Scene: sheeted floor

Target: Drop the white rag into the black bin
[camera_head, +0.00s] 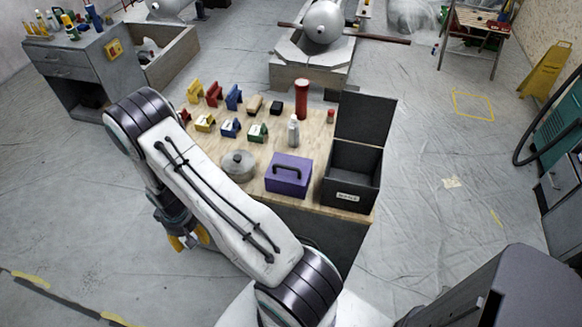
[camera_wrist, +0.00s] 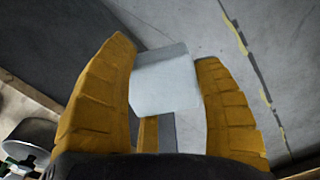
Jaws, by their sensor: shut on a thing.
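The black bin (camera_head: 346,187) stands at the right end of the wooden worktable, with its lid raised at the back and a small white label on its front. My gripper (camera_head: 188,241) hangs left of the worktable, mostly hidden behind my arm in the head view. In the wrist view my gripper's yellow fingers (camera_wrist: 165,58) are shut on a pale, block-shaped folded cloth, the white rag (camera_wrist: 166,82). The rag is held between the fingers, away from the bin.
The worktable (camera_head: 222,142) carries a purple toolbox (camera_head: 289,175), a grey lidded pot (camera_head: 238,165), a white bottle (camera_head: 293,130), a red cylinder (camera_head: 302,99) and several small coloured items. A grey cabinet (camera_head: 75,65) stands at the back left. The floor left of the worktable is clear.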

